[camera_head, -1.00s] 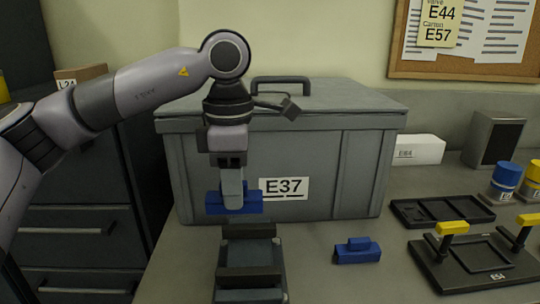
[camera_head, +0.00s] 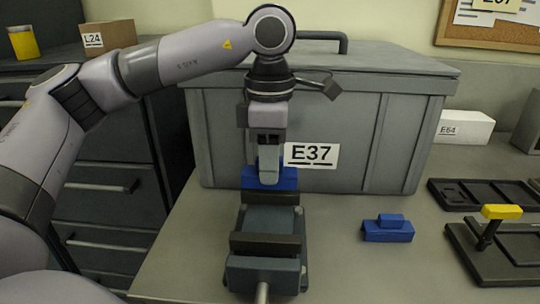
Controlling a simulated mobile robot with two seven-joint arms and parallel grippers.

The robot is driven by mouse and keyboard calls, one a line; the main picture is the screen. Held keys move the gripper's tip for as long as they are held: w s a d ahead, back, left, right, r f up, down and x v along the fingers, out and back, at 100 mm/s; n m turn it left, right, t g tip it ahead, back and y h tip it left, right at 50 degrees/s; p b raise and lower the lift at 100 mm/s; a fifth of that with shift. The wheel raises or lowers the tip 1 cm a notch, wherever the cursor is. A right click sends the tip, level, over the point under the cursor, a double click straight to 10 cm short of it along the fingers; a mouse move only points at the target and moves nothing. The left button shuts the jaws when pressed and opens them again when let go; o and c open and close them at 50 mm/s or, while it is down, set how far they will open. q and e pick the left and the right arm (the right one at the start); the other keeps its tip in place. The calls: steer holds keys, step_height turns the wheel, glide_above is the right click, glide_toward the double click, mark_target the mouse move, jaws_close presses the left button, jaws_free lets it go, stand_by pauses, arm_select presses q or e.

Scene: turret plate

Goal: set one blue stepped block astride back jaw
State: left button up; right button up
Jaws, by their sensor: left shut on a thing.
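My left gripper (camera_head: 268,180) points straight down and is shut on a blue stepped block (camera_head: 286,179). The block is level, with its long side across the picture. It is in line with the back jaw (camera_head: 283,198) of the dark grey vise (camera_head: 268,221). Its lower edge meets the jaw's top in the picture; I cannot tell whether it rests on it or hovers just above. The gripper finger hides the block's middle. A second blue stepped block (camera_head: 388,231) lies on the bench to the right of the vise. My right gripper is not in view.
A large grey case (camera_head: 400,150) labelled E37 stands close behind the vise. A dark fixture with a yellow-topped post (camera_head: 502,211) and a black tray (camera_head: 455,196) are at the right. The bench between vise and second block is clear.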

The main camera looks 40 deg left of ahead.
arm_select(q)
steer(key=shift+f, duration=0.3)
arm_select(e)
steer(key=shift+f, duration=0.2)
arm_select(q)
steer(key=shift+f+b, duration=0.6)
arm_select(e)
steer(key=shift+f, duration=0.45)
arm_select(q)
steer(key=shift+f+b, duration=0.6)
steer(key=shift+f, duration=0.05)
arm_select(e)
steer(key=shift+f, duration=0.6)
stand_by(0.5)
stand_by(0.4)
arm_select(q)
steer(key=o, duration=1.1)
steer(key=shift+r, duration=0.95)
step_height(320, 180, up, 4)
steer(key=shift+d+r+p, duration=0.1)
steer(key=shift+p, duration=0.2)
steer(key=shift+r, duration=0.55)
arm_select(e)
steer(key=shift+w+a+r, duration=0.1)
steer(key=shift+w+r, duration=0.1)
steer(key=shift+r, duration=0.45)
